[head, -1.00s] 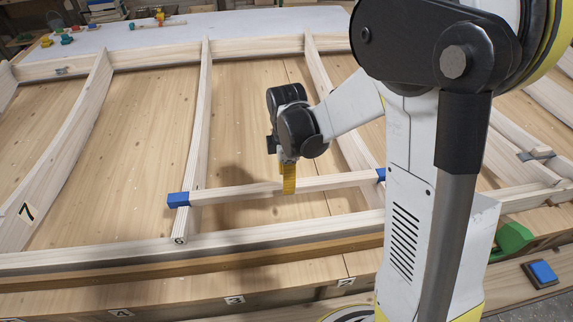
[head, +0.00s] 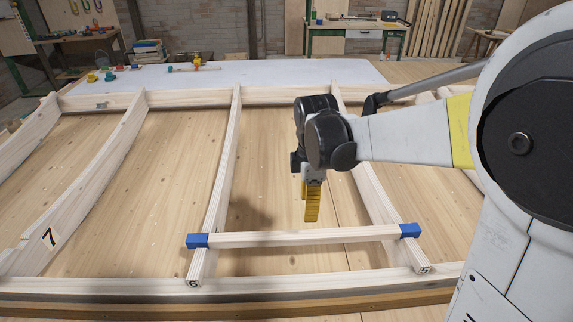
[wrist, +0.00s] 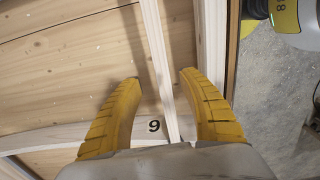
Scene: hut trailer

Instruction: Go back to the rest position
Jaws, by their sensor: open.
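My gripper (head: 311,218) hangs over the wooden frame with its yellow fingers pointing down. In the wrist view its two fingers (wrist: 160,80) are spread apart, with nothing held between them. A pale wooden crossbar (head: 305,237) with blue end pieces (head: 197,241) lies across the beams marked 6 (head: 222,190) and 5 (head: 375,195). The fingertips appear just above the crossbar in the head view, apart from it. A pale strip of wood (wrist: 155,50) shows beyond the fingers in the wrist view; I cannot tell which piece it is.
The ribbed frame with a front rail (head: 330,286) fills the foreground. A white panel (head: 250,73) lies behind it, with small coloured objects (head: 92,76) at its left. Workbenches (head: 360,30) stand at the back. Open air surrounds my gripper above the frame.

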